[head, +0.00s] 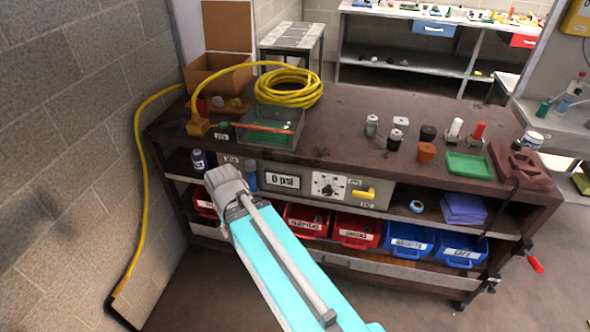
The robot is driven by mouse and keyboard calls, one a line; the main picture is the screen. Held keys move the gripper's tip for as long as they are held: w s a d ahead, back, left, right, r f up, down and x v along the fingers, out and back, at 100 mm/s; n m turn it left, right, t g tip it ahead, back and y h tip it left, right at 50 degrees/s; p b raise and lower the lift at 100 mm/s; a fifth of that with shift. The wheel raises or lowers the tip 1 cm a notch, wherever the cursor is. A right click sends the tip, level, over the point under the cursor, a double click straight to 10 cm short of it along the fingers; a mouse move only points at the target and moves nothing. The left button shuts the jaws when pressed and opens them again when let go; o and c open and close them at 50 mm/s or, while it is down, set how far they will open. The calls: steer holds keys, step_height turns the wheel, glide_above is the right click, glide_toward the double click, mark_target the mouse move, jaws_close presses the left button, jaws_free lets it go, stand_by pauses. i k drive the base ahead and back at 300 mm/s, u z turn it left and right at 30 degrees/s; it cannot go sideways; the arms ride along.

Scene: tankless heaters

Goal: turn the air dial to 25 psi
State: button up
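The air panel is on the front of the brown workbench. Its display (283,180) reads 0 psi. To its right is the dial (328,186), a dark knob on a white square face with marks around it; the pointer's direction is too small to read. A yellow lever (364,194) sits further right, lying about level between two small labels. The grey end of my arm, with my gripper (226,184), is in front of the bench left of the display, apart from the dial. I cannot make out fingers or anything held.
A blue fitting (251,180) is beside the arm's end. A yellow hose (290,87) is coiled on the bench and runs down the left wall. Red bins (355,232) and blue bins (408,240) fill the lower shelf. A clamp with a red handle (534,262) juts out at right.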

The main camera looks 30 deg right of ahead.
mark_target(327, 191)
steer(key=z, duration=0.05)
steer(key=k, duration=1.6)
steer(key=z, duration=0.55)
steer(key=i, duration=1.05)
steer(key=u, duration=0.05)
